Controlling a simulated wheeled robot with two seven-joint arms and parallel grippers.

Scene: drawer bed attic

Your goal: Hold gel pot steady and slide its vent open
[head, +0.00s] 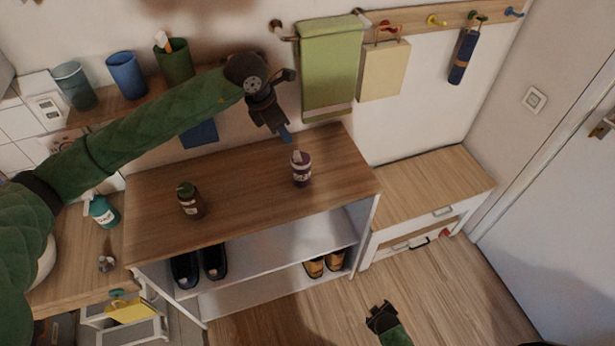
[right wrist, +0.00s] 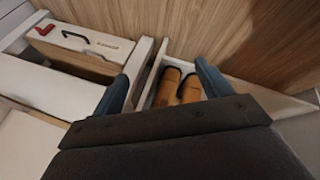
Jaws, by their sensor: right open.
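A small purple pot with a pale label band and whitish top (head: 301,168), likely the gel pot, stands upright on the wooden top of the shoe bench (head: 245,185). My left gripper (head: 285,134) hangs just above and left of it in the head view, apart from it, with a blue fingertip pointing down. Its jaw gap does not show clearly. My right gripper is low in front of the bench, its dark end (head: 380,316) at the bottom of the head view. In the right wrist view its two blue fingers (right wrist: 163,72) are apart with nothing between. The vent is too small to make out.
A brown bottle with a green cap (head: 189,200) stands left on the bench top. Black shoes (head: 199,264) and tan shoes (head: 325,263) sit on the shelf below. A low drawer cabinet (head: 430,190) stands right. A green towel (head: 330,65) hangs behind.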

